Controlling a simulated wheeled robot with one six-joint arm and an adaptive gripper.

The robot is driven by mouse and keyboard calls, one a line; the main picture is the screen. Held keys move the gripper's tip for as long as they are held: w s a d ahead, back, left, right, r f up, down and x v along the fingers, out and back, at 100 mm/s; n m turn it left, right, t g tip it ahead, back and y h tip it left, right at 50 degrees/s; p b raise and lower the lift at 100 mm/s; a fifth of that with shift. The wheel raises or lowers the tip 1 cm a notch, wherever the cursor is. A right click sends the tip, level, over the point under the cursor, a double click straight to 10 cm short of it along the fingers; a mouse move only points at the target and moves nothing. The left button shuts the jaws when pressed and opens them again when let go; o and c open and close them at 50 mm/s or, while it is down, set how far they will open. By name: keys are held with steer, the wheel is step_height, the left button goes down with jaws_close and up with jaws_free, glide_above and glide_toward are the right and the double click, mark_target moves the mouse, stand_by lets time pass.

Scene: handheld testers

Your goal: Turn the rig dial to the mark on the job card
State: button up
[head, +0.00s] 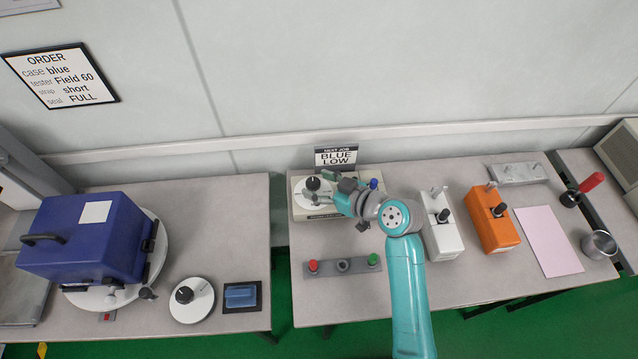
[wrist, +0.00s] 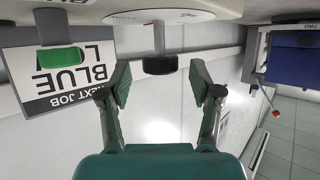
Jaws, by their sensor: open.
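The rig (head: 300,212) is a pale box at the back left of the right-hand table. On it is a white dial disc with a black knob (head: 314,183). In the wrist view the black knob (wrist: 160,65) hangs below the white disc (wrist: 158,17), upside down. My gripper (head: 329,192) is at the dial; in the wrist view my gripper (wrist: 159,80) is open, one finger on each side of the knob, with gaps visible. The job card (head: 336,157) stands behind the rig and reads NEXT JOB, BLUE LOW. The dial's marks are too small to read.
A strip with red and green buttons (head: 342,265) lies in front of the rig. A white tester (head: 443,240) and an orange tester (head: 495,225) stand to the right. A blue case (head: 85,235) is on the left table. A wall sign (head: 62,75) hangs above.

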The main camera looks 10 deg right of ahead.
steer(key=shift+w+a+f, duration=0.1)
steer(key=shift+w+a, duration=0.05)
steer(key=c, duration=1.1)
steer(key=shift+c, duration=0.2)
